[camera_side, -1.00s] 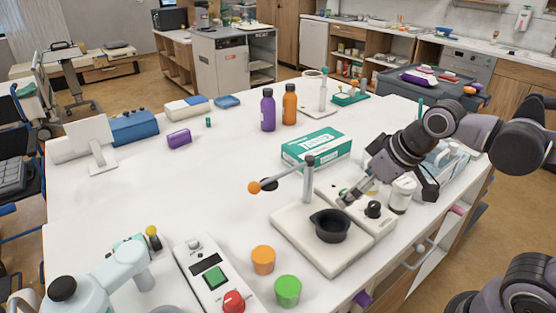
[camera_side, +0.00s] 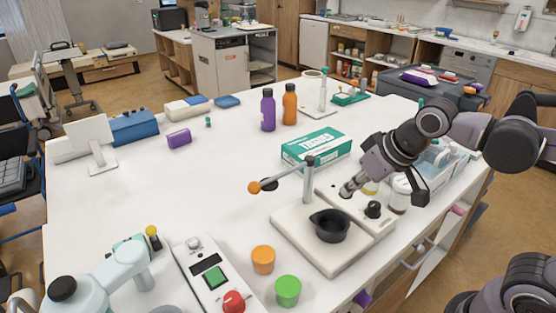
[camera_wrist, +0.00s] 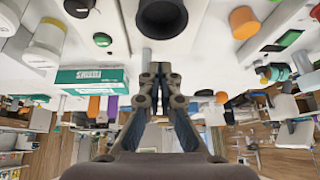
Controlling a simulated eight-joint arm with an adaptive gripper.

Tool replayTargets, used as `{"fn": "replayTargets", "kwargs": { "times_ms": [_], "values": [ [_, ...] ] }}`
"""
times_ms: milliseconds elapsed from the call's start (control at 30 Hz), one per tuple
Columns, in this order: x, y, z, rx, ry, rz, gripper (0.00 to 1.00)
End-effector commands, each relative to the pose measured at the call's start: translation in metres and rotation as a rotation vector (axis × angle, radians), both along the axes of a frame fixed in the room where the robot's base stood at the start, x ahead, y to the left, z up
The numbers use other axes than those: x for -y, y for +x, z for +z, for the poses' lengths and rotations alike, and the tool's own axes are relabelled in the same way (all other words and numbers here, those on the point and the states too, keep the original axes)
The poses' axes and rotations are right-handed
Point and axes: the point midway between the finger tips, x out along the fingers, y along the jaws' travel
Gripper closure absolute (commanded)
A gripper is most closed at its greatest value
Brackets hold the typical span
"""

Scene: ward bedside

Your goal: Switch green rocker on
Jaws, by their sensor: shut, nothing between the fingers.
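A green square rocker (camera_side: 214,278) sits in a dark frame on a white control box (camera_side: 192,262) at the lower left of the side view. It also shows in the wrist view (camera_wrist: 290,38), at the upper right. I cannot tell which way it is tilted. My gripper (camera_side: 346,193) is shut and empty, well to the right of that box, over a second white panel with a black knob (camera_side: 373,209). In the wrist view my fingertips (camera_wrist: 155,72) are together. A round green button (camera_wrist: 102,39) shows there, left of my fingers; my gripper hides it in the side view.
A white base with a black cup (camera_side: 330,225), a post and an orange-tipped lever (camera_side: 255,187) stands between my gripper and the control box. An orange cup (camera_side: 263,260) and a green cup (camera_side: 288,291) stand beside the box. A tissue box (camera_side: 316,149) lies behind.

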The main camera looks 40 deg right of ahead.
Motion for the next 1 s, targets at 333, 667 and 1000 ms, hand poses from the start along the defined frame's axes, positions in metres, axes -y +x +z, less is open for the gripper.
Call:
{"fn": "replayTargets", "kwargs": {
  "times_ms": [333, 667, 1000],
  "values": [
    [-0.089, 0.044, 0.037, -0.141, 0.026, 0.023, 1.00],
    [-0.190, 0.063, 0.049, -0.257, 0.006, 0.018, 1.00],
    [-0.279, 0.059, 0.046, -0.329, -0.039, -0.001, 1.00]
  ]
}}
